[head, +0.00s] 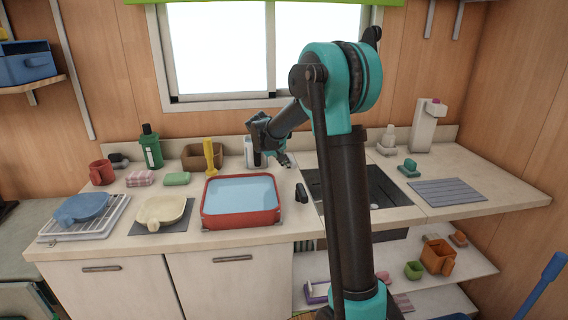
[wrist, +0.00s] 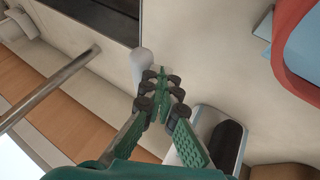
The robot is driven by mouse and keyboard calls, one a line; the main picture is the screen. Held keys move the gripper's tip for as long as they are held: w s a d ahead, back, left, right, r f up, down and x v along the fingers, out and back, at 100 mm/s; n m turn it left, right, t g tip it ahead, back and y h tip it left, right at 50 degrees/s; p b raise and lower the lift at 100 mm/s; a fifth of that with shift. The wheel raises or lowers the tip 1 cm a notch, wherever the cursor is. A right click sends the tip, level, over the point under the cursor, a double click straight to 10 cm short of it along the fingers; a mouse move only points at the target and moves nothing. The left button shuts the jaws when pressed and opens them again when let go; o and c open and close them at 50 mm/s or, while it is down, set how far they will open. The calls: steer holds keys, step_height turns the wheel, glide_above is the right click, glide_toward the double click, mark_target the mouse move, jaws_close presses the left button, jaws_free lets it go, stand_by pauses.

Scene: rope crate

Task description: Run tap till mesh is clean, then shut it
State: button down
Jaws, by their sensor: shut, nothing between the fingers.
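My gripper (head: 283,160) is over the back of the counter, left of the dark sink (head: 390,188). In the wrist view my gripper (wrist: 158,88) is shut and empty, its green fingers together. Its tips are beside a pale grey rounded post (wrist: 145,66), which may be the tap's handle; I cannot tell whether they touch. A grey metal tube (wrist: 48,90), probably the tap's spout, runs to the left of it, near the sink edge. My arm hides the tap in the head view. I cannot make out the mesh or any running water.
A red basin of water (head: 241,222) stands left of the sink, with a small black object (head: 301,193) between. A white holder with a black cylinder (wrist: 228,148) is close to my gripper. A yellow-handled brush (head: 209,155) and green bottle (head: 151,150) stand further left.

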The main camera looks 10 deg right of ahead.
mark_target(293, 162)
steer(key=shift+s+d+n, duration=0.15)
steer(key=shift+d+n, duration=0.25)
steer(key=shift+n, duration=0.1)
steer(key=shift+s+d+n+t+y, duration=0.15)
steer(key=shift+d+n+t+y, duration=0.65)
steer(key=shift+d+n, duration=0.45)
steer(key=shift+w+d, duration=0.2)
steer(key=shift+d, duration=0.45)
steer(key=shift+w+d, duration=0.15)
steer(key=shift+d, duration=0.5)
